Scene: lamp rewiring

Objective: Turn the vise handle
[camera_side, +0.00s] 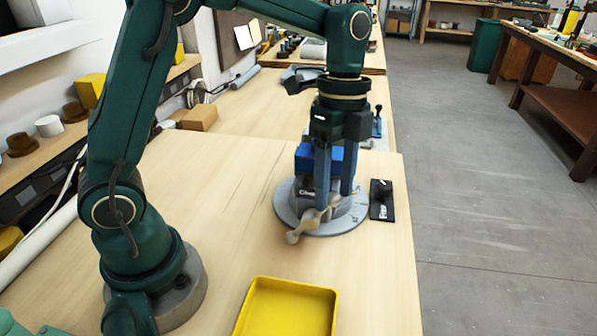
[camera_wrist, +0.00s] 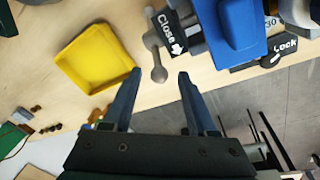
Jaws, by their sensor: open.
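The vise (camera_side: 286,212) has a round grey base and a blue upper part (camera_side: 305,158), and stands on the wooden bench. Its handle (camera_side: 309,222) is a grey-tan bar with rounded ends, tilted at the vise's front. In the wrist view, the handle (camera_wrist: 156,60) ends in a ball, beside a black label reading "Close" with an arrow (camera_wrist: 172,32). My gripper (camera_side: 335,197) points down over the vise front, fingers apart. In the wrist view, the handle's ball shows in the gap between the fingertips (camera_wrist: 158,76). Whether a finger touches the handle cannot be told.
A yellow tray (camera_side: 285,306) lies nearer the camera on the bench; it also shows in the wrist view (camera_wrist: 88,58). A black plate with a small lever (camera_side: 381,200) sits right of the vise, near the bench edge. The bench left of the vise is clear.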

